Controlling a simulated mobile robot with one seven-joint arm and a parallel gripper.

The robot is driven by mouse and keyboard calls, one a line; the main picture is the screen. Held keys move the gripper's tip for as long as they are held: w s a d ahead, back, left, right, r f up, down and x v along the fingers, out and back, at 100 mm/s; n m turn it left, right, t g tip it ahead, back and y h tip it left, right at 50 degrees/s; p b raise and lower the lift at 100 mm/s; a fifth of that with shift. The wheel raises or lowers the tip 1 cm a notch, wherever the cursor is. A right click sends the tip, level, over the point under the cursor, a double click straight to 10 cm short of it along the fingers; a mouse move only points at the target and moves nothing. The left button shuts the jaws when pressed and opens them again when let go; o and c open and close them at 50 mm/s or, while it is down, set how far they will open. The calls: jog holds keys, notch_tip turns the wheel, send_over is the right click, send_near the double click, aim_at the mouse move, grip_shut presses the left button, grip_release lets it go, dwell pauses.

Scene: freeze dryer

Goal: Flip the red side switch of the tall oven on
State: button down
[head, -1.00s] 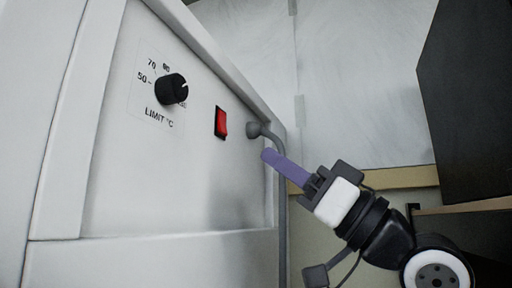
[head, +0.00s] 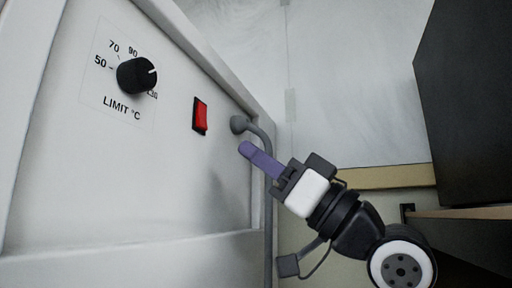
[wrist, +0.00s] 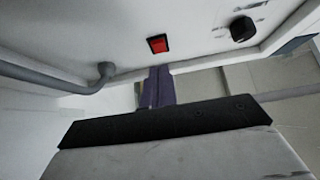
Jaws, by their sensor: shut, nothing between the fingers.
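The red side switch (head: 200,115) is a red rocker in a black frame on the pale side panel of the tall oven (head: 100,190). In the wrist view the switch (wrist: 157,44) lies just beyond the fingertips. My gripper (head: 246,149) has purple fingers, shut together with nothing between them. In the head view its tips are to the right of and below the switch, apart from it. In the wrist view the fingers (wrist: 158,72) point toward the panel below the switch. I cannot tell which way the rocker is pressed.
A black limit knob (head: 137,75) sits left of the switch on the same panel. A grey pipe (head: 267,150) comes out of the panel right of the switch and bends down, close to my fingers. A dark cabinet (head: 465,110) stands at the right.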

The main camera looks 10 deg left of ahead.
aim_at(203, 118)
jog(key=p+x, duration=0.3)
jog(key=x, duration=0.4)
jog(key=shift+a+r, duration=0.1)
jog(key=shift+w+a, duration=0.1)
